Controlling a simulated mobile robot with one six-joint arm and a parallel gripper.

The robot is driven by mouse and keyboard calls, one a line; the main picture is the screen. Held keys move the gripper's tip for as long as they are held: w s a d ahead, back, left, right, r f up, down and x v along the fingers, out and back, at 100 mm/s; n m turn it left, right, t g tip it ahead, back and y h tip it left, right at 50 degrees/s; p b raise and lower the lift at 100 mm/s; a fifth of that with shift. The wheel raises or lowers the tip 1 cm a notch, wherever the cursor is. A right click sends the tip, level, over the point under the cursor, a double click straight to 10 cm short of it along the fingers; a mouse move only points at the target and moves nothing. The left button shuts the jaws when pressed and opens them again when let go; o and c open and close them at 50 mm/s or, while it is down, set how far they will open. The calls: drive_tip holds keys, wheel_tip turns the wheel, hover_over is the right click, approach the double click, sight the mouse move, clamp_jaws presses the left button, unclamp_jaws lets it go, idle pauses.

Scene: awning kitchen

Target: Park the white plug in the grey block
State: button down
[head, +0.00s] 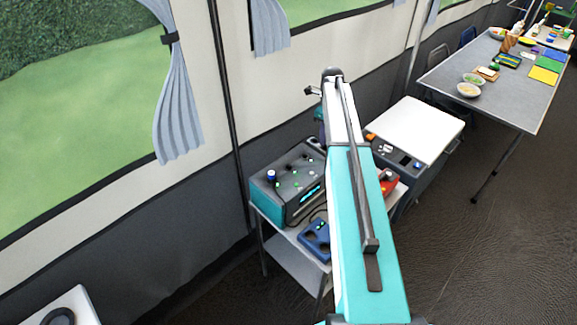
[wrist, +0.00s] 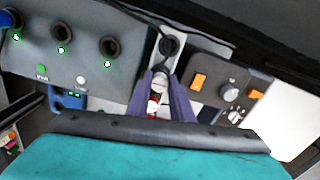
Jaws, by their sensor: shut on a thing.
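In the wrist view my gripper (wrist: 160,78) is shut on the white plug (wrist: 158,84), whose pale body shows between the two purple fingers. A red part shows lower between the fingers. Just beyond the fingertips is a dark round piece (wrist: 169,46) on a narrow pale grey surface. I cannot tell whether that surface is the grey block, or whether the plug touches it. In the head view my raised arm hides the gripper, the plug and the place in front of it.
A teal-sided box with dark sockets (head: 290,182) stands left of my arm, with a blue device (head: 316,240) in front. A white-topped cabinet with a control panel (head: 417,130) stands right. A red object (head: 388,181) is close to my arm. A dark cable (wrist: 205,36) crosses beyond the gripper.

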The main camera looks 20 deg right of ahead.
drive_tip(key=shift+f, duration=0.65)
idle(1.1)
drive_tip(key=c, duration=1.5)
unclamp_jaws()
drive_tip(key=shift+o, duration=0.5)
drive_tip(key=shift+o, duration=0.7)
drive_tip(key=shift+r, duration=0.15)
drive_tip(key=shift+r+p, duration=1.5)
drive_tip(key=shift+r, duration=1.85)
